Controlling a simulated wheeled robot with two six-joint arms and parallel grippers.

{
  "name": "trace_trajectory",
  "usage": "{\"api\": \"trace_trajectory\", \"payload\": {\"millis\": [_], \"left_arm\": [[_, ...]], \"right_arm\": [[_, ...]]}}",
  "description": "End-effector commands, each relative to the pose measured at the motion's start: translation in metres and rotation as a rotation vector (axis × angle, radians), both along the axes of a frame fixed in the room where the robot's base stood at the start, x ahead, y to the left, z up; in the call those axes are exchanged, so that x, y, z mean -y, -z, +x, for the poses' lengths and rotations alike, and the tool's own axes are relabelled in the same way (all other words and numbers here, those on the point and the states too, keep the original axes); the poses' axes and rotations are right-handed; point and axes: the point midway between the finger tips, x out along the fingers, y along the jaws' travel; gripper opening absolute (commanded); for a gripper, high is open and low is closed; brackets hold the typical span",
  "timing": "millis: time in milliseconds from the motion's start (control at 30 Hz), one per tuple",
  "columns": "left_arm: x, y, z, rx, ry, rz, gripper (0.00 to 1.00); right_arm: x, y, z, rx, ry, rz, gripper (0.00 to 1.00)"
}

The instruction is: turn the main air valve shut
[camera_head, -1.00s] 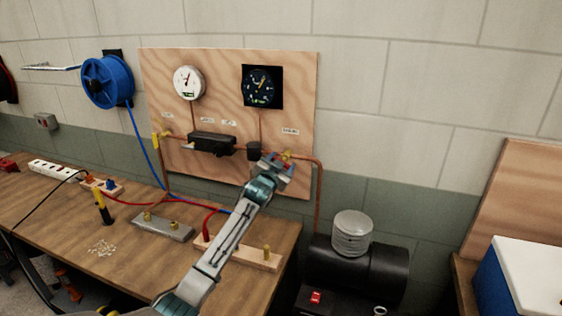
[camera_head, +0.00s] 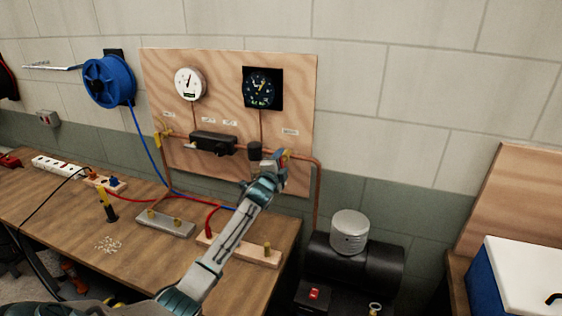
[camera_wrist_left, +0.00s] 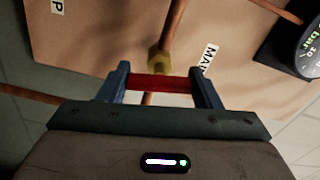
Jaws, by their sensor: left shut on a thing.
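The main air valve sits on the copper pipe at the right of the plywood board (camera_head: 225,65). In the left wrist view its brass body (camera_wrist_left: 158,61) is on the pipe, beside a partly visible label starting "MAI" (camera_wrist_left: 208,57). Its red handle (camera_wrist_left: 160,83) lies between the blue fingers and looks crosswise to the pipe. My left gripper (camera_head: 284,158) is shut on that handle; it also shows in the left wrist view (camera_wrist_left: 160,84). In the head view the gripper hides most of the valve. My right gripper is not in view.
A white gauge (camera_head: 190,84) and a black gauge (camera_head: 262,88) hang above the pipe. A black manifold (camera_head: 212,141) is left of the valve. A compressor (camera_head: 355,262) stands below right. The workbench (camera_head: 65,225) holds cables, blocks and a power strip (camera_head: 57,167).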

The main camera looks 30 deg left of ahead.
Motion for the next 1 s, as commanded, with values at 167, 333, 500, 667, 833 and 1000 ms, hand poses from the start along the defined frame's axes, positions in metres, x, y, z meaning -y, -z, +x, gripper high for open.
{"api": "trace_trajectory", "payload": {"millis": [167,333,500,667,833,1000], "left_arm": [[0.0003,0.0008,-0.0001,-0.026,0.000,0.105,0.35],[0.0004,0.0012,-0.0001,-0.042,0.000,0.172,0.35],[0.0004,0.0013,-0.0001,-0.051,0.000,0.207,0.35],[0.0003,0.0014,-0.0001,-0.054,0.000,0.218,0.35],[0.0003,0.0015,-0.0001,-0.055,0.000,0.219,0.35],[0.0003,0.0016,-0.0001,-0.055,0.000,0.219,0.62]], "right_arm": [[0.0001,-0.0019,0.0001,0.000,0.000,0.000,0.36],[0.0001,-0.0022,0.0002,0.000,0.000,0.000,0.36],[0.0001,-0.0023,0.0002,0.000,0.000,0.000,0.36],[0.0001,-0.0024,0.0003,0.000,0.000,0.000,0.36],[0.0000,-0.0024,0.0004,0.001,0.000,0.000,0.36],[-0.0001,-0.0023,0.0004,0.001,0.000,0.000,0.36]]}}
